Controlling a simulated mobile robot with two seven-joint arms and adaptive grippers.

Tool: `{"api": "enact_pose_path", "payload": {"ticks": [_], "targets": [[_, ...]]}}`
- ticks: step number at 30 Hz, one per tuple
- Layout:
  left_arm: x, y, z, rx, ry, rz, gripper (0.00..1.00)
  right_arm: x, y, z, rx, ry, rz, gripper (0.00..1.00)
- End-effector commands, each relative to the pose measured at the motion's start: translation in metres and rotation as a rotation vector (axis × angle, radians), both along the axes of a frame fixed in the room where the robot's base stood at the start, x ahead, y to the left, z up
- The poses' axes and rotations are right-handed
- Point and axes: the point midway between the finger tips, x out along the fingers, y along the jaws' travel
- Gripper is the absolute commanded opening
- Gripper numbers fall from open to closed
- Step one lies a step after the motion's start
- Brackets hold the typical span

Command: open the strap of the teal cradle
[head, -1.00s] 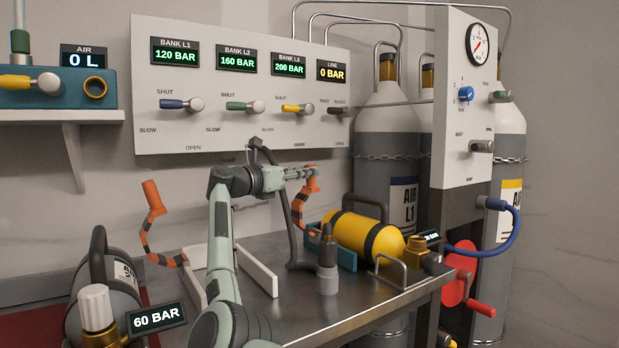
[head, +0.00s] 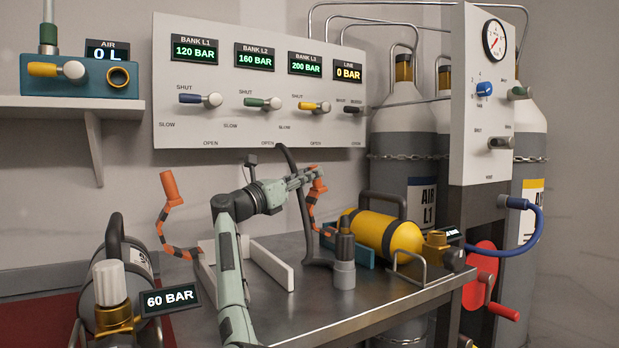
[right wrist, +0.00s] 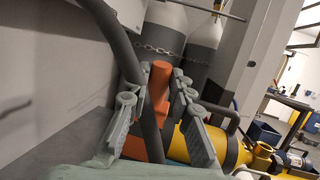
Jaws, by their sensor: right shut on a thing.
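The teal cradle (head: 366,258) stands on the metal bench and is mostly hidden behind the yellow cylinder (head: 384,234) lying in it. Its orange strap with black bands (head: 311,212) rises on the cylinder's left side, with the orange end up. My right gripper (head: 316,178) is shut on this upper end. In the right wrist view, the orange strap end (right wrist: 160,84) stands between the two fingers, and part of the yellow cylinder (right wrist: 228,146) shows at right. My left gripper is out of view.
A white cradle (head: 268,264) with another raised orange strap (head: 169,190) stands at left. A dark hose (head: 300,195) rises close to my right gripper. A grey-black fitting (head: 344,268) stands in front of the teal cradle. The valve panel (head: 260,80) is behind.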

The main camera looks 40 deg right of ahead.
Motion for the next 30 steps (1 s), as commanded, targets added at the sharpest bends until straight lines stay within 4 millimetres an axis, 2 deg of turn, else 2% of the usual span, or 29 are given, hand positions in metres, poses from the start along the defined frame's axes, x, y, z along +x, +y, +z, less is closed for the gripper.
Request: {"api": "enact_pose_path", "payload": {"ticks": [10,11,15,25,30], "targets": [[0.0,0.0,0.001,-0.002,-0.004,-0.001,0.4,0.001,0.002,-0.001,-0.002,0.003,0.0,0.0],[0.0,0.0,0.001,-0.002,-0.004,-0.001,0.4,0.001,0.002,-0.001,-0.002,0.003,0.0,0.24],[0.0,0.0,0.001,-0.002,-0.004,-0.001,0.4,0.001,0.002,-0.001,-0.001,0.002,0.0,0.41],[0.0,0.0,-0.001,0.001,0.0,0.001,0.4,0.0,0.001,0.001,0.0,0.0,0.0,0.42],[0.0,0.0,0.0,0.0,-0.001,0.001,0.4,0.0,0.001,0.023,0.0,-0.002,0.001,0.42]]}}
